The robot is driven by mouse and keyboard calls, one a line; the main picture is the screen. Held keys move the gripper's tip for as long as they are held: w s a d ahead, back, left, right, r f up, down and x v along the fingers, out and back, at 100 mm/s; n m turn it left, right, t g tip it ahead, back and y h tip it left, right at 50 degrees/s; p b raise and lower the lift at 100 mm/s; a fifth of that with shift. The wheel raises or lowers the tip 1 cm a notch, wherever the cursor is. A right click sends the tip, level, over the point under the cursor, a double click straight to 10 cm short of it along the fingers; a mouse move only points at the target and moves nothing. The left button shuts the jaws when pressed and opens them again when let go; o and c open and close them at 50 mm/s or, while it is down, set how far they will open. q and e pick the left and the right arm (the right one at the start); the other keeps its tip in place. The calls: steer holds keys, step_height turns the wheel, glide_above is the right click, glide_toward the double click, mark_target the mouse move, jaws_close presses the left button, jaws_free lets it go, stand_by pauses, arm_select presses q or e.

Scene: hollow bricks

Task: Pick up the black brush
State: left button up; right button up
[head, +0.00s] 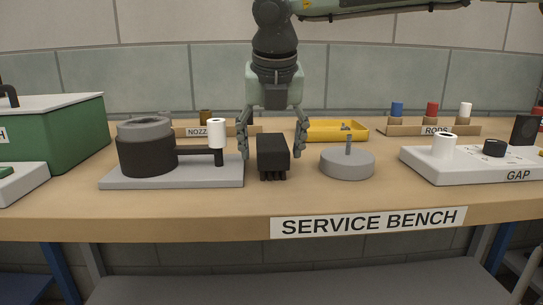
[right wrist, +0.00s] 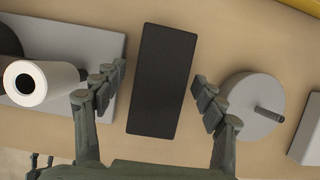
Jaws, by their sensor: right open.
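In the right wrist view the brush (right wrist: 163,80) is a plain dark rectangle between the fingers. My right gripper (head: 272,150) comes down from above with its fingers spread on both sides of the brush. In the right wrist view my right gripper (right wrist: 160,85) is open, with a gap on each side of the brush. My left gripper is not in view.
A grey base (head: 175,175) with a black cylinder and white-topped handle stands close on the left. A round grey disc (head: 347,164) with a peg is close on the right. A yellow tray (head: 325,134) lies behind. A white GAP block (head: 460,167) is farther right.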

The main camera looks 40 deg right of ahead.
steer(key=shift+f+b, duration=0.2)
steer(key=shift+b, duration=0.15)
steer(key=shift+c, duration=0.5)
steer(key=c, duration=1.2)
